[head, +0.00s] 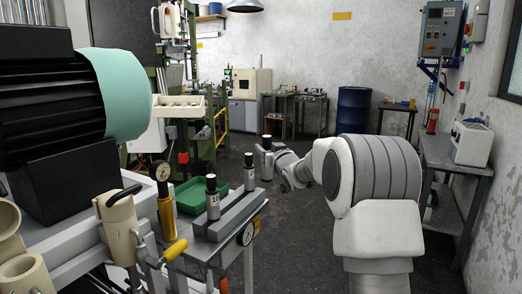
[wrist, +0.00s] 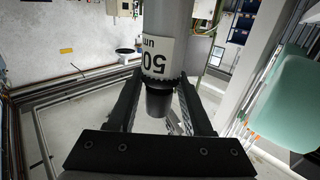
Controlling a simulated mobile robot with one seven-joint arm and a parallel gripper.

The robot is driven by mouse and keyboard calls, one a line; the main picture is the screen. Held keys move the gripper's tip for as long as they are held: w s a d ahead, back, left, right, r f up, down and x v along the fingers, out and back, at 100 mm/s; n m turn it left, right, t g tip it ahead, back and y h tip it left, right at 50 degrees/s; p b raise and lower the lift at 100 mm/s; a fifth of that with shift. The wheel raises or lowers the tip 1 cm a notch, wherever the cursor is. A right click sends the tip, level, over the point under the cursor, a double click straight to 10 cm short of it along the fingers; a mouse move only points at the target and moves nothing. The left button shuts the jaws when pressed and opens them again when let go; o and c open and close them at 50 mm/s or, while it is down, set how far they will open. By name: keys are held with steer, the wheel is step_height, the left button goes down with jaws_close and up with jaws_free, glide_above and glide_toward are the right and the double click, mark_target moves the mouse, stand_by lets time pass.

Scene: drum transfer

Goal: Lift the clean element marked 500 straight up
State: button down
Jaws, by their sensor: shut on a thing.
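A pale grey cylindrical element (wrist: 167,20) with a white label stands between the fingers of my gripper (wrist: 160,82) in the wrist view. The label shows "50" and "um" upside down, and the rest of it is turned out of sight. A dark knurled collar and dark end cap lie between the fingers. In the head view my gripper (head: 271,160) is small, shut on the element (head: 267,144), whose dark top shows. Its lower end is hard to make out there. Two similar elements stand upright on the grey rack, one mid-rack (head: 249,172) and one nearer (head: 212,197).
A large motor (head: 60,90) fills the left. A blue drum (head: 353,110) and side table (head: 440,155) stand at back and right. Floor between is clear.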

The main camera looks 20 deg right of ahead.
mark_target(268, 170)
steer(key=shift+f+b, duration=2.65)
steer(key=shift+f, duration=0.75)
